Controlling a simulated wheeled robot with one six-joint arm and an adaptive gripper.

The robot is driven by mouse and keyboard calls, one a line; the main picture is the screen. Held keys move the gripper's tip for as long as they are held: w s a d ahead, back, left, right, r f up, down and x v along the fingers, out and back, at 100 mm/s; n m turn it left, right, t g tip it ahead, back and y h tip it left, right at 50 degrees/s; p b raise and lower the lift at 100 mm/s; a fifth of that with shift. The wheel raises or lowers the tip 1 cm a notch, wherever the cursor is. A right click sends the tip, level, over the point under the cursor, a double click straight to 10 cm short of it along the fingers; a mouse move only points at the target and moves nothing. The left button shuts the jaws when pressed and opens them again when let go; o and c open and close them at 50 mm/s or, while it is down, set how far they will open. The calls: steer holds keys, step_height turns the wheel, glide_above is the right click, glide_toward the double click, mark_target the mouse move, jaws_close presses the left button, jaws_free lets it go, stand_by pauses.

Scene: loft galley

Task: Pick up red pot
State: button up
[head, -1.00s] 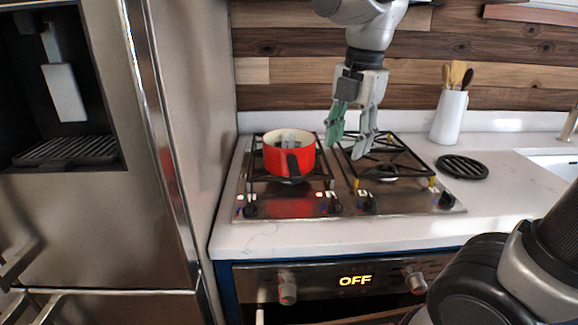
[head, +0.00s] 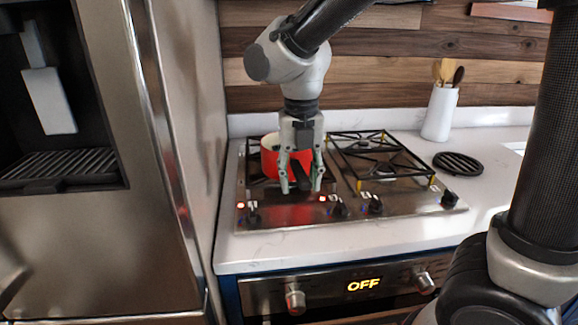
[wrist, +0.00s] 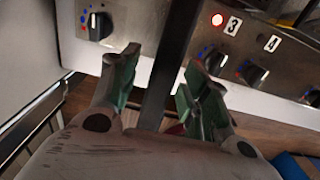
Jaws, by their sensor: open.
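The red pot (head: 268,165) stands upright on the left burner of the stove (head: 400,206), partly hidden behind my gripper in the head view. Its black handle points toward the front. My gripper (head: 301,188) points down in front of the pot, with its green-padded fingers apart. In the wrist view a dark bar (wrist: 166,65), which looks like the handle, runs between the two open fingers with gaps on both sides. The pot's body cannot be clearly made out in the wrist view.
Stove knobs (head: 374,205) line the stove's front edge, close to the fingers. A steel fridge (head: 180,120) stands at the left. A white utensil holder (head: 440,113) and a black round trivet (head: 461,163) are on the counter at the right. The right burners are empty.

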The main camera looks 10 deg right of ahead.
jaws_close()
steer(key=shift+r, duration=0.1)
stand_by(0.4)
